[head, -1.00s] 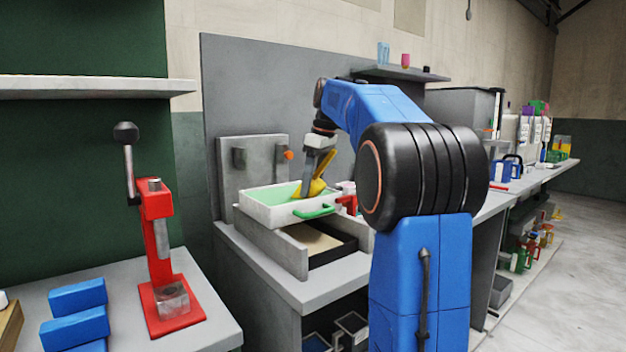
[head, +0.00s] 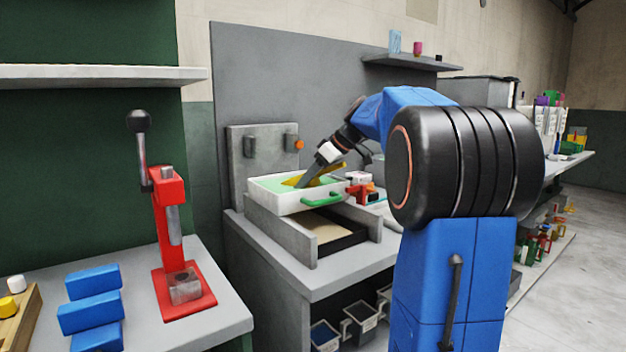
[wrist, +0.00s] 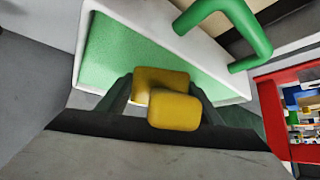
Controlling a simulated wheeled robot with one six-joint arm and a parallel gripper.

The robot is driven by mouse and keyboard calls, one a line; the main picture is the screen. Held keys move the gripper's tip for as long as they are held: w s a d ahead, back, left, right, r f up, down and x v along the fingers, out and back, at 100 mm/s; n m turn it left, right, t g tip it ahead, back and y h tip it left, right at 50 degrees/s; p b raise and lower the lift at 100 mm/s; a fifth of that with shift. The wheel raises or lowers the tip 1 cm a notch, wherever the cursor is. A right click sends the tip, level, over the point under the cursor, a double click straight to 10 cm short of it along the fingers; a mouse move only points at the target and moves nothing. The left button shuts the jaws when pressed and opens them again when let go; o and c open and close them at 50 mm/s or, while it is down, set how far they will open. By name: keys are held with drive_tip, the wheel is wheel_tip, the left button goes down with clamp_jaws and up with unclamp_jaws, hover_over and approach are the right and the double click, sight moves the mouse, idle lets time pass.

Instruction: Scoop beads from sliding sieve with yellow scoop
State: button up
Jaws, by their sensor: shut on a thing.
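The sliding sieve is a white tray (head: 275,203) with a green handle (head: 321,200) at its front, set on a grey stand. Pale green beads (head: 265,184) cover its floor; they also show in the wrist view (wrist: 140,52). My gripper (head: 312,176) reaches down over the tray from the right, tilted. It is shut on the yellow scoop (head: 330,172), whose yellow grip (wrist: 174,110) sits between the fingers in the wrist view. The scoop's lower end is at the bead surface, partly hidden by the fingers, so I cannot tell how full it is.
A dark tray of tan material (head: 322,226) lies under the sieve. A red lever press (head: 172,240) and blue blocks (head: 90,313) are on the left bench. Bins (head: 358,320) sit below.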

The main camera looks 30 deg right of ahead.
drive_tip(key=shift+w+a+f, duration=0.1)
drive_tip(key=shift+w+f, duration=0.1)
drive_tip(key=shift+f, duration=0.2)
drive_tip(key=shift+w+a+t+y, duration=0.15)
drive_tip(key=shift+w+a+t, duration=0.2)
drive_tip(key=shift+w, duration=0.2)
drive_tip(key=shift+w+a+t+y, duration=0.15)
drive_tip(key=shift+w+a+t, duration=0.15)
drive_tip(key=shift+w, duration=0.25)
drive_tip(key=shift+s+d+r+t+y, duration=0.2)
drive_tip(key=shift+s+r+t+y, duration=0.15)
drive_tip(key=shift+r+t, duration=0.25)
drive_tip(key=shift+s+d+r+t+y, duration=0.2)
drive_tip(key=shift+s+r+t+y, duration=0.2)
drive_tip(key=shift+r, duration=0.3)
wheel_tip(320, 180, up, 6)
drive_tip(key=s+t, duration=0.1)
drive_tip(key=shift+s+d+r+y, duration=0.15)
drive_tip(key=shift+d+y, duration=0.2)
drive_tip(key=shift+d, duration=0.1)
